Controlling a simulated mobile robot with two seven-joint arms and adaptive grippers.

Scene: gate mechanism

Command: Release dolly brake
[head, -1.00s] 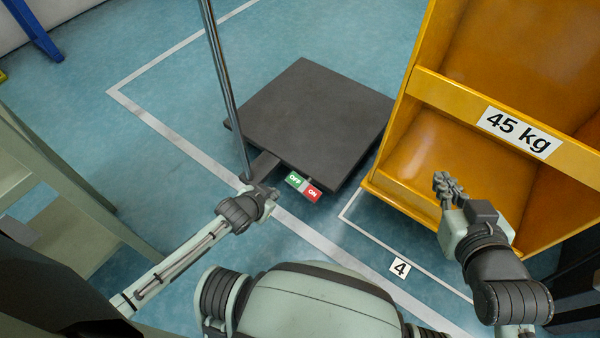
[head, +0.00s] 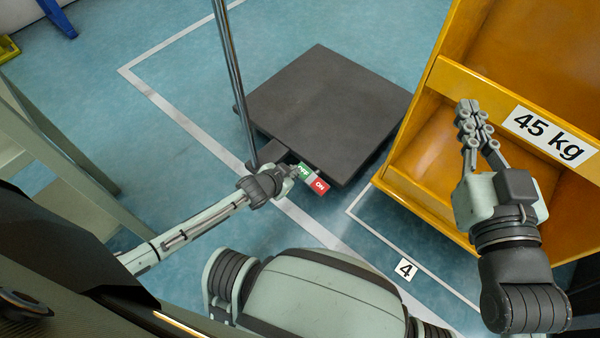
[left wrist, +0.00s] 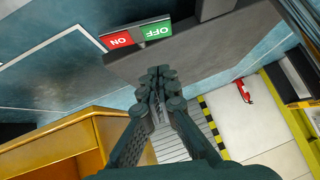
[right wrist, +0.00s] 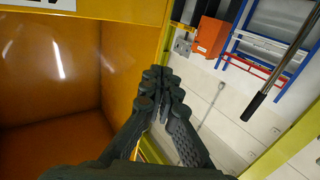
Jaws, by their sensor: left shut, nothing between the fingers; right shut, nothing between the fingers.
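The dark flat dolly (head: 325,105) stands on the blue floor, with a tall metal handle pole (head: 232,80) at its near left corner. Its brake pedal has a green OFF half (head: 304,171) and a red ON half (head: 319,186) on the near edge. In the left wrist view, the green OFF half (left wrist: 157,32) and red ON half (left wrist: 118,40) are above my fingers. My left gripper (head: 294,172) is shut and empty, close beside the OFF half and partly over it; contact cannot be told. My right gripper (head: 473,108) is shut and empty, in front of the yellow bin.
A yellow bin (head: 440,75) marked 45 kg stands right of the dolly. White floor lines (head: 180,118) and a number 4 label (head: 405,269) lie on the floor. A pale frame (head: 60,150) stands at the left.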

